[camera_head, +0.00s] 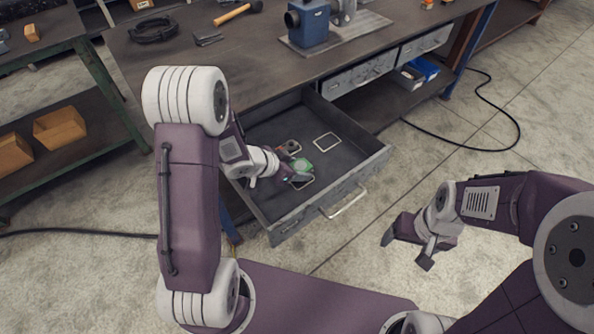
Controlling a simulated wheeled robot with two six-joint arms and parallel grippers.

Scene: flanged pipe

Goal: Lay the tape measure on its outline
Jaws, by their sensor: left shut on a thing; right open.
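My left gripper (298,176) reaches down into the open drawer (262,213). It is shut on a small green and pale thing (301,165), which looks like the tape measure; the fingers hide part of it. A white outline (303,184) shows partly beneath the fingers on the drawer floor. Another white, rounded square outline (327,141) lies empty further back. I cannot tell whether the held thing touches the floor. My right gripper (407,252) is open and empty, outside the drawer to the right, above the concrete floor.
A small round grey thing (290,147) lies in the drawer behind the held thing. The drawer's front wall has a metal handle (345,203).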

